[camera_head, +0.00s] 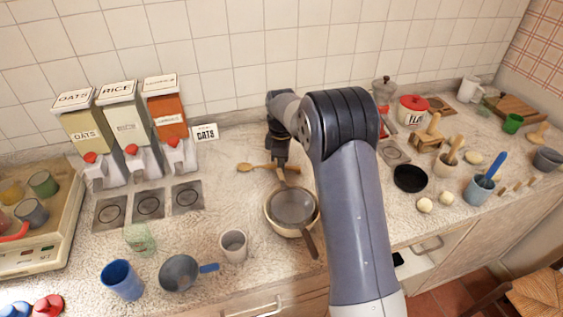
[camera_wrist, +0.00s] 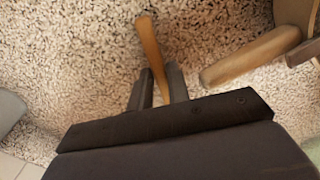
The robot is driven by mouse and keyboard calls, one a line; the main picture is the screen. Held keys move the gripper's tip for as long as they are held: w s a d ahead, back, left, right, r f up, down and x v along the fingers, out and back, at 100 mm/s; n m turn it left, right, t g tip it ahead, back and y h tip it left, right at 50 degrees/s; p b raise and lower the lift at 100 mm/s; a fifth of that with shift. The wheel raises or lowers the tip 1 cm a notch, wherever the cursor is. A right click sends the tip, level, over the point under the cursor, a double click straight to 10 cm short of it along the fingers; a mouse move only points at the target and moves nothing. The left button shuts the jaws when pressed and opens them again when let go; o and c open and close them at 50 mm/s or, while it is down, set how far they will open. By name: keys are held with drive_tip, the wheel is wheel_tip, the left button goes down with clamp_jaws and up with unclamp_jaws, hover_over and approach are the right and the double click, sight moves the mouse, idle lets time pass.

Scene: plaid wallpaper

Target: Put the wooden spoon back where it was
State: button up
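The wooden spoon (camera_head: 246,168) lies on the speckled counter near the back wall, its bowl to the left and its handle running right beneath my gripper. My gripper (camera_head: 281,168) points down at the handle, behind the cream pot. In the wrist view, the spoon's handle (camera_wrist: 150,45) passes between the two dark fingers (camera_wrist: 160,80), which sit close against it on both sides. The gripper looks shut on the handle. The spoon appears to be at counter level; the handle's far part is hidden by the gripper body.
A cream pot (camera_head: 270,216) with a dark strainer (camera_head: 291,206) stands just in front; a wooden handle (camera_wrist: 245,60) lies close right of my fingers. Three dispensers (camera_head: 129,125) stand left. A crowded counter with a mug (camera_head: 479,187) lies right. Counter left of the spoon is clear.

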drive_tip(key=o, duration=0.3)
drive_tip(key=shift+o, duration=0.2)
wheel_tip(320, 180, up, 12)
drive_tip(key=shift+r+b, duration=0.2)
drive_tip(key=shift+b, duration=0.1)
